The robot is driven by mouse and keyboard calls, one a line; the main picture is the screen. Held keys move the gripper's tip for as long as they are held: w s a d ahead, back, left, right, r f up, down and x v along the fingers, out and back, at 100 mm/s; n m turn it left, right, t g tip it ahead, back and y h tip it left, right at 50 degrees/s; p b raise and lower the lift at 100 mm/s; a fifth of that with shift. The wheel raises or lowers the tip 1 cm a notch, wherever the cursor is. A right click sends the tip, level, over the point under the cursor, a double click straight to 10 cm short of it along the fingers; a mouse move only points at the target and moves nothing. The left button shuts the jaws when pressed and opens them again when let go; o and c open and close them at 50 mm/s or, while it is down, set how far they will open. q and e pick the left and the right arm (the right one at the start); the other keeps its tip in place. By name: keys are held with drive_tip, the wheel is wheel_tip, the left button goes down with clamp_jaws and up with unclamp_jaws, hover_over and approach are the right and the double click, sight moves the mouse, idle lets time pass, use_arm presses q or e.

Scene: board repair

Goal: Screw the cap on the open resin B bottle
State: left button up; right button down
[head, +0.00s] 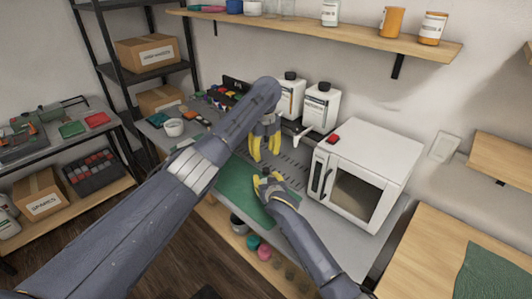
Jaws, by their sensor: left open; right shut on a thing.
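My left gripper (265,152) points down over the bench with its yellow fingers apart and nothing visible between them. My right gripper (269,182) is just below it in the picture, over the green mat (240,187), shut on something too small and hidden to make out. Two white bottles with dark tops, a left one (292,98) and a right one (320,107), stand at the back of the bench behind the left gripper. Their labels are too small to read. I cannot pick out an open resin B bottle or a loose cap.
A white oven-like box (367,165) with a red item (333,139) on top stands right of the grippers. A white cup (174,128) and coloured parts are at the bench's left. A wall shelf (300,27) holds jars above. The mat's front part looks clear.

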sight(266, 169)
use_arm(q)
drive_tip(key=n, duration=0.4)
drive_tip(key=shift+r+n, duration=0.1)
drive_tip(key=shift+n, duration=0.2)
drive_tip(key=n, duration=0.4)
drive_tip(key=shift+s+r, duration=0.1)
drive_tip(key=n, duration=0.7)
drive_tip(key=shift+s+d, duration=0.1)
drive_tip(key=n, duration=0.7)
drive_tip(key=shift+s+d+n, duration=0.1)
drive_tip(key=shift+n, duration=0.3)
drive_tip(key=n, duration=0.3)
drive_tip(key=shift+s+n, duration=0.1)
drive_tip(key=shift+n, duration=0.3)
drive_tip(key=n, duration=0.3)
drive_tip(key=shift+n, duration=0.3)
drive_tip(key=shift+f, duration=4)
